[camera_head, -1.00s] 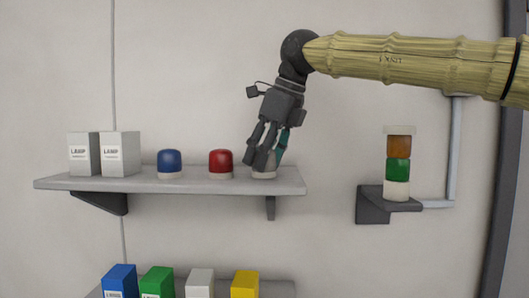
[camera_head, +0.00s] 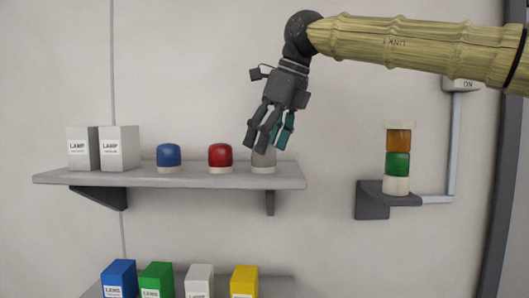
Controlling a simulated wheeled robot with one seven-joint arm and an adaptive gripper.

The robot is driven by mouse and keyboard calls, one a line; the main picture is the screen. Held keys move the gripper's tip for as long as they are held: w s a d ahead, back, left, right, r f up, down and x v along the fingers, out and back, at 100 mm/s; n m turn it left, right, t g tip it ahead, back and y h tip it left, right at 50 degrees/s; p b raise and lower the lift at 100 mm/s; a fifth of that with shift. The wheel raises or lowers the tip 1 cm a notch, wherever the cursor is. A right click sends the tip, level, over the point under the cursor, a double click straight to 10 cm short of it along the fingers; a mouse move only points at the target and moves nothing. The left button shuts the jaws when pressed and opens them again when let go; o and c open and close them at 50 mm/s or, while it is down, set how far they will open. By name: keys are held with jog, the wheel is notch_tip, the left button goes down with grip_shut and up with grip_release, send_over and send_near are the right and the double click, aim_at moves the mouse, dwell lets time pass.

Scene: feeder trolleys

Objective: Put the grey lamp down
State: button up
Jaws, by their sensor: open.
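The grey lamp (camera_head: 263,161) stands upright on the upper shelf (camera_head: 200,181), near its right end, to the right of the red lamp. Its top is partly hidden behind the fingers. My gripper (camera_head: 266,147) is open, with its fingers pointing down at the top of the grey lamp. It holds nothing. From this view I cannot tell whether a finger still touches the lamp.
A red lamp (camera_head: 220,156), a blue lamp (camera_head: 168,156) and two lamp boxes (camera_head: 119,149) share the shelf. Several coloured boxes stand below. At right, a stack light (camera_head: 398,164) stands on a wall bracket (camera_head: 372,203).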

jog(key=b+v, duration=0.2)
jog(key=v, duration=0.7)
jog(key=shift+d+r, duration=0.2)
jog(key=shift+r, duration=0.1)
